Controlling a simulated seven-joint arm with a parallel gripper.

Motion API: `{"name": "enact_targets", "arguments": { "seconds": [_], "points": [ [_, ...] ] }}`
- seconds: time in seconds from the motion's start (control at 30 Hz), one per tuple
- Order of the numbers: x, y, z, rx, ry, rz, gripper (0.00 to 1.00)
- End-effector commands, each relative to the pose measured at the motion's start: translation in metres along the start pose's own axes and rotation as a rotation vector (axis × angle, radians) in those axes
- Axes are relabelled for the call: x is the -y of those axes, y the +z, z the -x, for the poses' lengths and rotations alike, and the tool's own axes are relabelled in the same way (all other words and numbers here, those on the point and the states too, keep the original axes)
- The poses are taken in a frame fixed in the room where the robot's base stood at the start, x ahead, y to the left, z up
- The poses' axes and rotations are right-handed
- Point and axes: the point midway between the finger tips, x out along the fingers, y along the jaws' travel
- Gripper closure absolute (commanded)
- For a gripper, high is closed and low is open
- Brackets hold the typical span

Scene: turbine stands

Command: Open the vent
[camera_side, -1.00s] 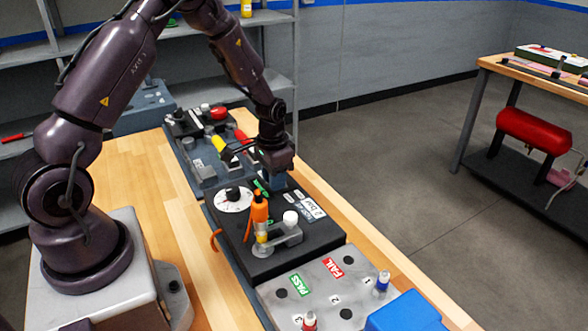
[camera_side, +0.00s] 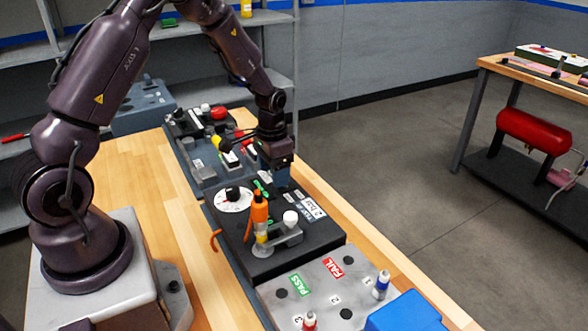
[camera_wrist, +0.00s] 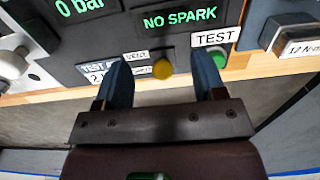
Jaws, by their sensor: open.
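A small white label reading VENT (camera_wrist: 136,56) is on the dark panel in the wrist view. A round yellow knob or button (camera_wrist: 162,68) sits just right of it. My gripper (camera_wrist: 161,60) is open, with one blue finger on each side of the yellow part in the picture. I cannot tell whether the fingers touch it. In the side view my gripper (camera_side: 281,180) points down over the far right part of the black station (camera_side: 262,265). There the vent is hidden or too small to make out.
A green button (camera_wrist: 218,58) under a TEST label is close to the right finger. Screens read 0 bar and NO SPARK. An orange tool (camera_side: 260,213) and a white-capped part (camera_side: 290,219) stand on the black station. A grey PASS/FAIL tray (camera_side: 315,285) is in front.

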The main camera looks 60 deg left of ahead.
Motion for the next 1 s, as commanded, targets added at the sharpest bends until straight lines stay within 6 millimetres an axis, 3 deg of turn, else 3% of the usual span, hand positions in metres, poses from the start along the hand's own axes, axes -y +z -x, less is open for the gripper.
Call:
{"name": "enact_targets", "arguments": {
  "seconds": [0.53,1.0],
  "points": [
    [0.000,0.000,0.043,-0.002,0.000,0.000,0.36],
    [0.000,0.001,0.048,0.003,0.001,0.017,0.36]
  ]
}}
